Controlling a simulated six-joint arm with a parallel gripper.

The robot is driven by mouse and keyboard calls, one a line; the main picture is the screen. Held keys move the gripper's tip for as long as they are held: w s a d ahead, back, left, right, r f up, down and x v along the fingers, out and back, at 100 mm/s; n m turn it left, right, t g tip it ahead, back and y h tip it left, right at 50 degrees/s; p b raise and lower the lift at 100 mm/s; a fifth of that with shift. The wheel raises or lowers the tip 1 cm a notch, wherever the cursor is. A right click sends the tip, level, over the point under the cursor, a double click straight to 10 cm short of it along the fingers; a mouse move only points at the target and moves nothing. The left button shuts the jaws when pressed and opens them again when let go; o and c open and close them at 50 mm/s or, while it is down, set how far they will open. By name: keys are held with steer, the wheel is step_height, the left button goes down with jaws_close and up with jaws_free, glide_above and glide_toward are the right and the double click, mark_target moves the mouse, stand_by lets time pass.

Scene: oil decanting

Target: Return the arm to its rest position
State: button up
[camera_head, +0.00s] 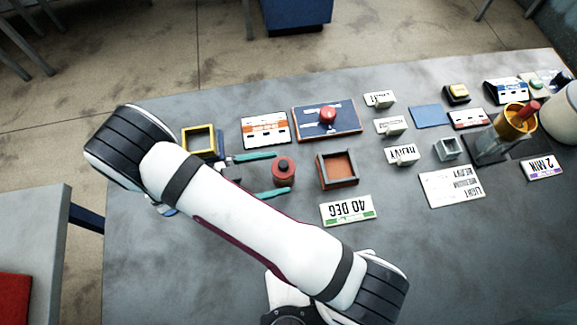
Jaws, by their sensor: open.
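My arm, white with dark bands, reaches from the bottom right of the view up to the left. My gripper (281,172) is open, with two teal fingers pointing right over the grey table (150,285). The gripper's body is partly hidden behind my arm.
A yellow-framed box (199,140) stands close behind the gripper. A brown open tray (338,183) and a "40 DEG" card (347,209) lie to its right.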

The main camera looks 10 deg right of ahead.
steer(key=shift+s+a+r, duration=0.2)
steer(key=shift+a+r, duration=0.6)
steer(key=shift+a, duration=0.25)
steer(key=s+d+r+n+t+y, duration=0.1)
steer(key=d+r+n+y, duration=0.1)
steer(key=r+n+y, duration=0.45)
steer(key=s+d+r+n+t+y, duration=0.15)
steer(key=r+y, duration=0.25)
steer(key=r, duration=0.6)
steer(key=s+d+r+n+t+y, duration=0.1)
steer(key=d+r+n+t+y, duration=0.15)
steer(key=r+n+y, duration=0.4)
steer(key=s+f+m+g+h, duration=0.1)
steer(key=s+f+m+g, duration=0.2)
steer(key=s+f+g, duration=0.2)
steer(key=s+g, duration=0.2)
steer(key=s, duration=0.2)
steer(key=shift+d+f+m+h, duration=0.3)
steer(key=shift+d+m, duration=0.05)
steer(key=shift+d, duration=0.05)
